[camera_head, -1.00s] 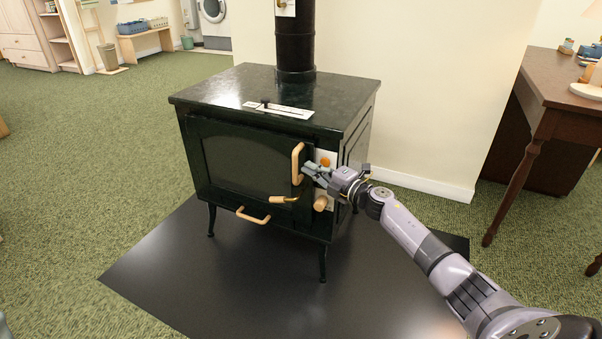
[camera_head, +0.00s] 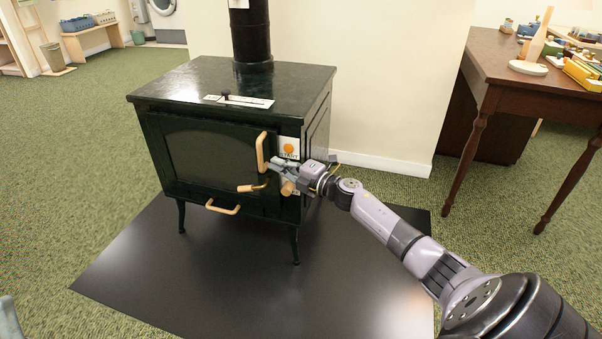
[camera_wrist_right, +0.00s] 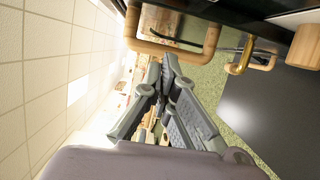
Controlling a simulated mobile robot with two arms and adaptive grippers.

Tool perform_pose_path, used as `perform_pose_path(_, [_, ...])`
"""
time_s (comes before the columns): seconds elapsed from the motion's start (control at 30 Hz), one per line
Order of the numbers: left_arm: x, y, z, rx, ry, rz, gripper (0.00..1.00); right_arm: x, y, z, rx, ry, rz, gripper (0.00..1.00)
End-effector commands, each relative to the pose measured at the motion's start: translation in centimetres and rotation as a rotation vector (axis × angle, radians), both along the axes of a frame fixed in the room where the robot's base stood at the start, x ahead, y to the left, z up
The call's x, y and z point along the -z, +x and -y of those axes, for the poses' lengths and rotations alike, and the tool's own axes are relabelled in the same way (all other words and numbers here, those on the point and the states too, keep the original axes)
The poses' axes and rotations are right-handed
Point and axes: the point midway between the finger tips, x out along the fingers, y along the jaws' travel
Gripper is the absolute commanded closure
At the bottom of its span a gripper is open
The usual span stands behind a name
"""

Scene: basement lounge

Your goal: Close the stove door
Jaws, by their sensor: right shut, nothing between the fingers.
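The black stove (camera_head: 235,80) stands on a dark floor plate. Its door (camera_head: 205,150) has a dark window and lies flush or nearly flush with the front; I cannot tell if a small gap is left. The upright wooden door handle (camera_head: 261,152) is on the door's right side and also shows in the right wrist view (camera_wrist_right: 209,42). My right gripper (camera_head: 273,167) is shut and empty, its tips close to the handle's lower right side. In the right wrist view the shut fingers (camera_wrist_right: 168,62) point at the handle; contact is unclear. My left gripper is not in view.
A brass-and-wood latch lever (camera_head: 252,188), a lower wooden handle (camera_head: 222,208) and a wooden knob (camera_head: 288,187) stick out near the door. A wooden table (camera_head: 490,75) with objects stands at the right. The carpet at left is clear.

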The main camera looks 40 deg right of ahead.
Motion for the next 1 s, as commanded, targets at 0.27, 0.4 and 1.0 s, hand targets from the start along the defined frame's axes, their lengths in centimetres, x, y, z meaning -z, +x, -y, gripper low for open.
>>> perform_pose_path(0.27, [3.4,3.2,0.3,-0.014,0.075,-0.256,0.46,0.2,-4.4,1.4,-0.003,0.001,-0.007,1.0])
perform_pose_path(0.4, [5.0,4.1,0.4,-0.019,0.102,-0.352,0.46,0.2,-6.1,1.9,-0.004,0.001,-0.004,1.0])
perform_pose_path(1.0, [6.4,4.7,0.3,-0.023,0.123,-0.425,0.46,0.7,-8.3,-3.5,-0.051,0.147,0.003,1.0])
